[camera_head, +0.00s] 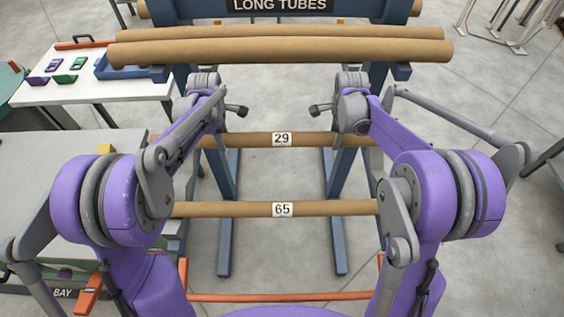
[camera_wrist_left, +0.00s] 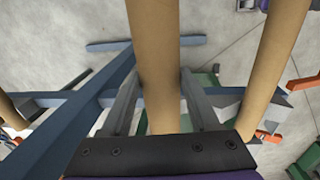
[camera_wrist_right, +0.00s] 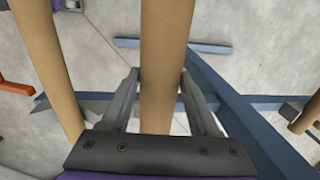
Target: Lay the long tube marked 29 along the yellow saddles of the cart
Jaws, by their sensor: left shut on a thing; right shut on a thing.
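The long tube marked 29 (camera_head: 282,139) is a brown cardboard tube lying level across the blue rack. My left gripper (camera_wrist_left: 158,88) is shut on it, with one finger on each side of the tube in the left wrist view. My right gripper (camera_wrist_right: 159,82) is shut on the same tube in the right wrist view. In the head view my arms hide the tube's outer parts and the fingertips. A small yellow block (camera_head: 105,148) shows at the left behind my left arm; I cannot tell whether it is a saddle. The cart is not clearly visible.
The tube marked 65 (camera_head: 282,209) lies parallel and nearer to me. More tubes (camera_head: 290,50) lie on the far upper rack under the LONG TUBES sign (camera_head: 279,5). An orange bar (camera_head: 280,296) crosses low in front. A white table (camera_head: 95,85) with small parts stands at left.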

